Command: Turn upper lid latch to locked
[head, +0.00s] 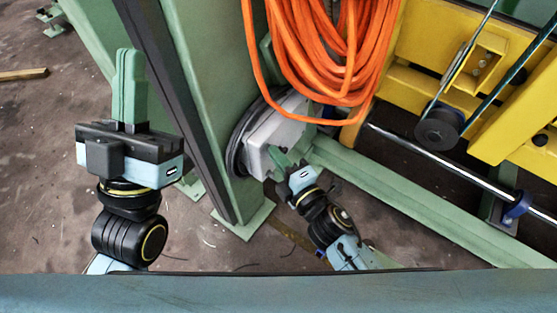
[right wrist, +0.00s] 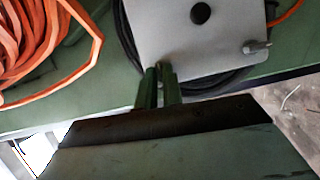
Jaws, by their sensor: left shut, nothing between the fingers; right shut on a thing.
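A pale grey box with a flat lid (head: 270,137) is mounted on the side of the green post; its lid (right wrist: 190,45) fills the top of the right wrist view. A round black spot (right wrist: 200,13) sits on the lid. One small metal latch (right wrist: 257,47) shows free at the lid's right edge. My right gripper (head: 276,157) is at the lid's edge, its green fingers (right wrist: 158,80) shut on a small latch, mostly hidden between them; this one lies nearer the orange cable. My left gripper (head: 131,55) is shut and empty, pointing up, away from the box.
A coiled orange cable (head: 330,50) hangs just above the box. Black cable (right wrist: 130,45) loops behind the box. The green post (head: 205,80) stands between my grippers. Yellow machinery (head: 430,70) and a metal rod (head: 420,160) lie to the right. Open floor (head: 50,150) is at left.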

